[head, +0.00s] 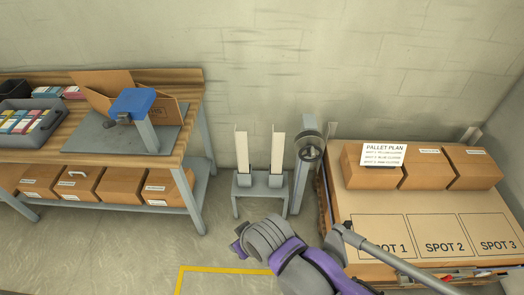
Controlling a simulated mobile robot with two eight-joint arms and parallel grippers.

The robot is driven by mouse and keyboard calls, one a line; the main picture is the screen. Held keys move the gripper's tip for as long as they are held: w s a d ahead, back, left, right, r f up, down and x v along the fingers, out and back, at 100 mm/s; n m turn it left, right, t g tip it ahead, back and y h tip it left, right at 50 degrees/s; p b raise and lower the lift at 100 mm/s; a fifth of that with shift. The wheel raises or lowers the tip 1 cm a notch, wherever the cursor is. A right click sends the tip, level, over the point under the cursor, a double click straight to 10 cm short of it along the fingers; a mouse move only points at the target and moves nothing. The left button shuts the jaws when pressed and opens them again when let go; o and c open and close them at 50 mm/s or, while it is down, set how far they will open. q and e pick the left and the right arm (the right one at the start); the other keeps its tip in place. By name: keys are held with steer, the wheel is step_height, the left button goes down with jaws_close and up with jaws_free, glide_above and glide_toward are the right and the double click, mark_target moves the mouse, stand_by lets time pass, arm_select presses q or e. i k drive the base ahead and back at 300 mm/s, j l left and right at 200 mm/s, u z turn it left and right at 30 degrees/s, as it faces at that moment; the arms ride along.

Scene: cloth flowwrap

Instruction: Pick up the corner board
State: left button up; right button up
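Two tall cream-white corner boards stand upright in a small grey stand by the wall: the left board (242,151) and the right board (278,150). Their lower ends sit in the stand (258,190); nothing of mine touches the boards. A purple and grey arm of mine, which seems to be the right, reaches in from the bottom, in front of and below the stand. Its end (239,240) has small purple parts that look like fingers, but I cannot tell whether they are open or shut. My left gripper is not in view.
A grey post (309,165) stands just right of the stand. Farther right, a pallet load has cartons (373,168), a pallet plan sign (384,154) and marked spots. A wooden workbench (190,92) stands left. A yellow floor line (225,269) crosses open floor.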

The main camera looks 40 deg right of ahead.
mark_target(241, 136)
steer(key=i+l+z, duration=0.1)
steer(key=z, duration=0.3)
steer(key=i+z, duration=0.5)
steer(key=z, duration=0.25)
steer(key=i+z, duration=0.2)
steer(key=z, duration=0.2)
steer(key=i+l+z, duration=0.15)
steer(key=i, duration=0.25)
steer(key=i+z, duration=0.15)
steer(key=i, duration=0.25)
